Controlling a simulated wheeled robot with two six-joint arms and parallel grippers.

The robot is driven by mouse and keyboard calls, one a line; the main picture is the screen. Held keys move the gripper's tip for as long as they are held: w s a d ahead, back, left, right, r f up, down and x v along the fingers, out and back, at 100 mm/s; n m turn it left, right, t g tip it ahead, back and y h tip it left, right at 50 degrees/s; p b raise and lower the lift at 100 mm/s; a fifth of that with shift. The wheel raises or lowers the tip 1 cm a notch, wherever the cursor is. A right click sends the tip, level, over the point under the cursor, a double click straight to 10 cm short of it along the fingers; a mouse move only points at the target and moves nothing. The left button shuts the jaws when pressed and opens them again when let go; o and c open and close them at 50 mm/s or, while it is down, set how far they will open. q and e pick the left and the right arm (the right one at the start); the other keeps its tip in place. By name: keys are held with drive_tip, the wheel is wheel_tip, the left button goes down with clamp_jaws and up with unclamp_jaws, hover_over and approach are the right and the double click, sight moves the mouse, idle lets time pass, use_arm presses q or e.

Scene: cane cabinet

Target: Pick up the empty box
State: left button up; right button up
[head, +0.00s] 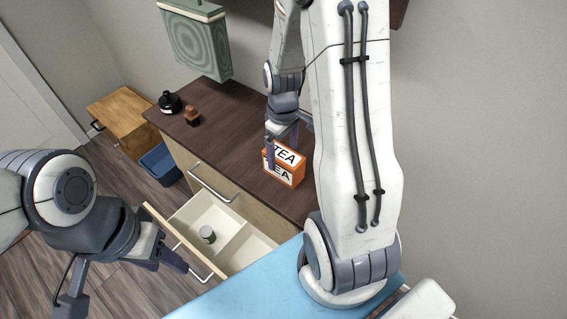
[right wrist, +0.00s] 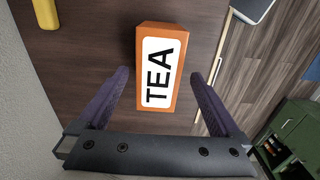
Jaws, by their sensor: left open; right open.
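An orange box with a white TEA label (head: 284,164) stands on the dark cabinet top (head: 236,120). My right gripper (head: 281,148) is open just over it, its fingers coming down at the box. Whether the box is empty cannot be seen. My left gripper (head: 125,283) is open and empty at lower left, near the open drawer's front (head: 185,241).
The open drawer holds a small jar (head: 207,234). A black pot (head: 169,102) and a small brown object (head: 192,117) stand at the cabinet top's far left. A blue bin (head: 160,165) is on the floor.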

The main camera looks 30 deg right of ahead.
drive_tip(key=shift+d+f+p, duration=0.1)
drive_tip(key=shift+f+p, duration=0.25)
drive_tip(key=shift+f, duration=2.45)
drive_tip(key=shift+c, duration=0.3)
drive_tip(key=c, duration=1.3)
drive_tip(key=shift+c, duration=0.2)
drive_tip(key=shift+r, duration=0.1)
